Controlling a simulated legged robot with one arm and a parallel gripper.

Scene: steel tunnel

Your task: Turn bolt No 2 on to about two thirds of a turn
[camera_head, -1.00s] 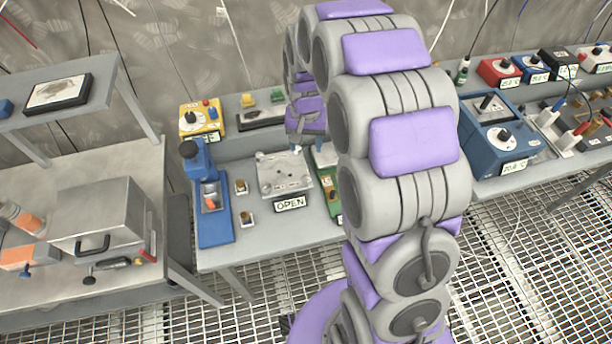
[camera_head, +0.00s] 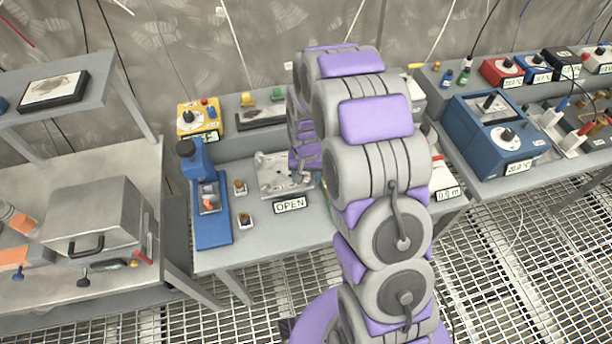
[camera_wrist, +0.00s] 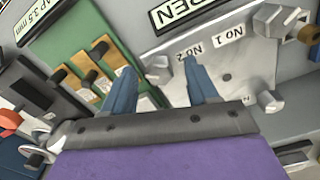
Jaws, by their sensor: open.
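The grey metal plate (camera_head: 272,172) lies on the middle bench behind an "OPEN" label (camera_head: 289,205). In the wrist view the plate (camera_wrist: 235,62) carries the marks "NO 1" and "NO 2". A bolt (camera_wrist: 156,66) stands beside the "NO 2" mark, at the plate's edge. My gripper (camera_wrist: 161,76) is open, and its two blue fingers lie either side of that bolt in the picture. I cannot tell whether they touch it. Another bolt (camera_wrist: 268,14) stands near the "NO 1" mark. In the head view my arm hides part of the plate, and the fingertips are hard to make out.
A green board (camera_wrist: 80,40) with brass parts lies close beside the plate. A blue device (camera_head: 207,200) with a lever and two small brass-topped parts stand left of the plate. A yellow box (camera_head: 198,120) stands behind. A blue meter box (camera_head: 500,135) is on the right bench.

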